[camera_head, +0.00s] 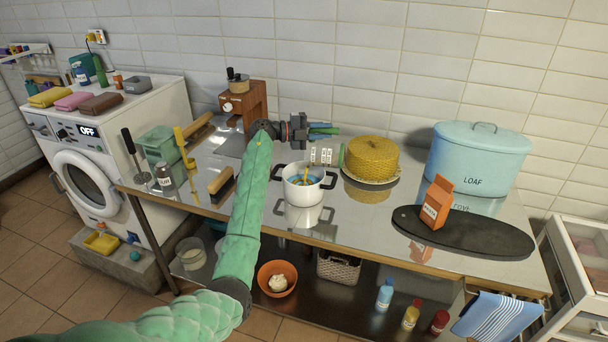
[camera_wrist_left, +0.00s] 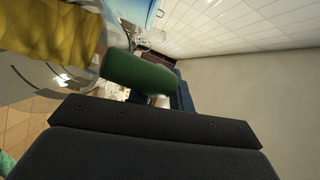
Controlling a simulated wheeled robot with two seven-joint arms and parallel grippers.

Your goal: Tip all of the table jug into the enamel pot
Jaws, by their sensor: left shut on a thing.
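My left gripper (camera_head: 309,130) is above the back of the steel table, behind the pot, and is shut on a green bar-like part of the table jug (camera_head: 325,131). In the left wrist view the jug's green grip (camera_wrist_left: 140,73) crosses the middle, and clear, glass-like curved surfaces show at the left. The jug's contents and tilt cannot be made out. The enamel pot (camera_head: 292,190) is white with two dark handles and stands upright on the table, in front of the gripper. Something blue and a yellow piece show inside it. My right gripper is out of view.
A yellow woven round thing (camera_head: 371,158) sits on a plate right of the pot. A dark oval board (camera_head: 475,233) with an orange carton (camera_head: 436,202) and a blue LOAF bin (camera_head: 477,155) are farther right. A wooden grinder (camera_head: 243,104) and brush (camera_head: 221,184) are left.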

